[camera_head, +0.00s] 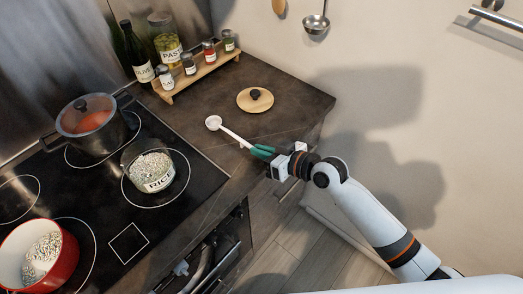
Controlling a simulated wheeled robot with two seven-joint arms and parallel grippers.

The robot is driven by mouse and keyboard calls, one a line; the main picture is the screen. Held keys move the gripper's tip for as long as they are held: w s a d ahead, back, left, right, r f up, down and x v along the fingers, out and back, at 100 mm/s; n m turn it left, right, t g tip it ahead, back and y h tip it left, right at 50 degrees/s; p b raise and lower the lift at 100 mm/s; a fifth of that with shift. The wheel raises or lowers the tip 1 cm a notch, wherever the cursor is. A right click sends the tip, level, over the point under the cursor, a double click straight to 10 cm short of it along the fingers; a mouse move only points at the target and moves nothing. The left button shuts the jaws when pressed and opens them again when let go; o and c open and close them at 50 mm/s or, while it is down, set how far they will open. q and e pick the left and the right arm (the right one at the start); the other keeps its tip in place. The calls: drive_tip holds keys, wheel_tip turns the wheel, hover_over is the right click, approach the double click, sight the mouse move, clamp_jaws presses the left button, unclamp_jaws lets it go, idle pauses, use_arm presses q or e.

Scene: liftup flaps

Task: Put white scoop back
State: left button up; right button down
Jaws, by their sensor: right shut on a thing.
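The white scoop (231,132) has a small round bowl at its upper left end and a thin handle. It shows over the dark countertop, to the right of the stove. My right gripper (262,152), with dark green fingers, is shut on the handle end of the scoop. I cannot tell whether the scoop's bowl touches the counter. A glass jar labelled RICE (152,171) stands open on the stove, full of grains. My left gripper is not in view.
A round wooden lid (255,100) lies on the counter behind the scoop. A spice rack (199,76) stands at the back. A dark pot (92,122) and a red pot (38,256) with grains are on the stove (90,190). A ladle (316,22) hangs on the wall.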

drive_tip(key=shift+f, duration=0.15)
drive_tip(key=c, duration=1.5)
unclamp_jaws()
drive_tip(key=shift+d, duration=0.1)
drive_tip(key=b+v, duration=0.1)
drive_tip(key=v, duration=1.1)
